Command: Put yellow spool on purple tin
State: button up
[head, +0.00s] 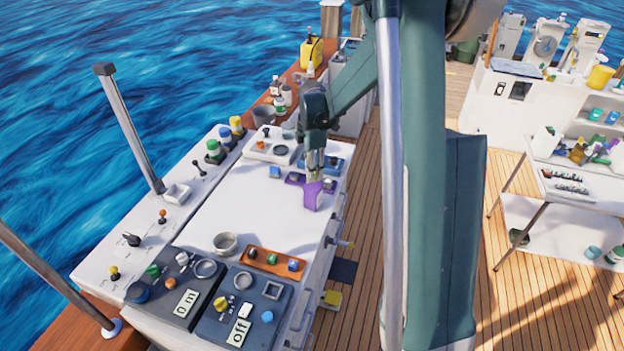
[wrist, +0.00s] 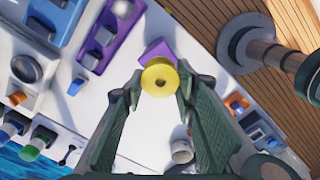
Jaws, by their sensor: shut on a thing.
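My gripper (head: 315,163) is shut on the yellow spool (wrist: 160,77), which shows between the fingertips in the wrist view. In the head view I cannot make out the spool at the fingertips. The purple tin (head: 312,198) stands on the white hatch top, just below my gripper in the head view. In the wrist view the spool covers part of the purple tin (wrist: 157,50). I cannot tell whether the spool touches the tin or is above it.
A purple tray (head: 294,179) and a blue tray (head: 335,164) with small blocks lie by the gripper. An orange tray (head: 272,262) and a metal cup (head: 225,243) sit nearer the front. The middle of the white top (head: 255,210) is clear.

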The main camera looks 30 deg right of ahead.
jog(key=shift+f, duration=2.1)
jog(key=shift+f, duration=0.2)
jog(key=o, duration=0.9)
jog(key=shift+r, duration=0.15)
jog(key=shift+r, duration=6.1)
